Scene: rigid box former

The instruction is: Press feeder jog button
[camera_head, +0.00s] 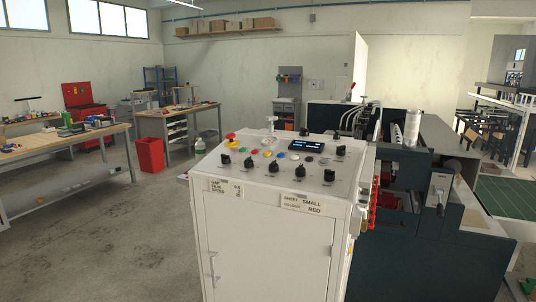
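A white control cabinet (272,240) stands in front of me, with a sloped control panel (212,168) on top. On the panel are small coloured push buttons, including a yellow one (267,153), several black knobs (300,171), a small dark display (307,146) with blue text and a red-and-yellow emergency stop (230,138) at the left. The button captions are too small to read, so I cannot tell which one is the feeder jog button. Neither of my grippers is in view.
A dark green machine (420,255) stands right behind the cabinet's right side. A workbench (70,147) with tools stands at the left, and a red bin (150,155) farther back. The concrete floor (120,230) left of the cabinet is clear.

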